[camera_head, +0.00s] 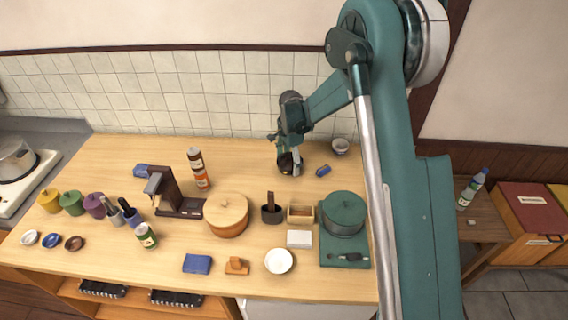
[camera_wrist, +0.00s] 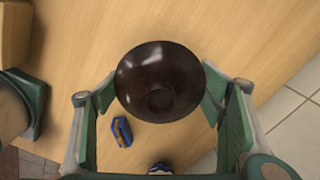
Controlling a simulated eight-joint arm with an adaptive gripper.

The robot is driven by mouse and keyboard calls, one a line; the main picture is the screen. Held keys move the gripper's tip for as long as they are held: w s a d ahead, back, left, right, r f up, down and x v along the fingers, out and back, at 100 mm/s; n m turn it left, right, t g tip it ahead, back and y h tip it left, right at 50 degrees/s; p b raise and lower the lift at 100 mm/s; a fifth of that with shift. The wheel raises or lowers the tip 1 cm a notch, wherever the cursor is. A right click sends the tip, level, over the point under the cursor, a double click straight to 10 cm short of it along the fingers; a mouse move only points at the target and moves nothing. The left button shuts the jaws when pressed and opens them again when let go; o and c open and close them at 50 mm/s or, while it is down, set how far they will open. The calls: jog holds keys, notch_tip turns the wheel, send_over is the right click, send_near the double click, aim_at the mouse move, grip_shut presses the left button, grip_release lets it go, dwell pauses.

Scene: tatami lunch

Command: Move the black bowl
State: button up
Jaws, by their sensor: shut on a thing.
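My gripper (camera_head: 289,152) is at the back of the wooden counter, near the tiled wall. The black bowl (camera_wrist: 160,80) shows in the wrist view as a glossy dark round shape. It sits between the two green fingers of my gripper (camera_wrist: 160,95), which are shut on its opposite sides. In the head view the bowl (camera_head: 286,167) is a small dark shape below the fingers, partly hidden by them. I cannot tell whether it touches the counter.
A small blue item (camera_head: 323,171) lies just right of the bowl, and a white patterned bowl (camera_head: 340,146) stands behind it. A brown-and-orange bottle (camera_head: 199,170) stands left. A wooden pot (camera_head: 226,216) and green pot (camera_head: 344,214) stand in front.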

jog(key=shift+d, duration=0.95)
jog(key=o, duration=1)
jog(key=shift+r, duration=0.15)
notch_tip(320, 180, up, 12)
jog(key=shift+f, duration=0.15)
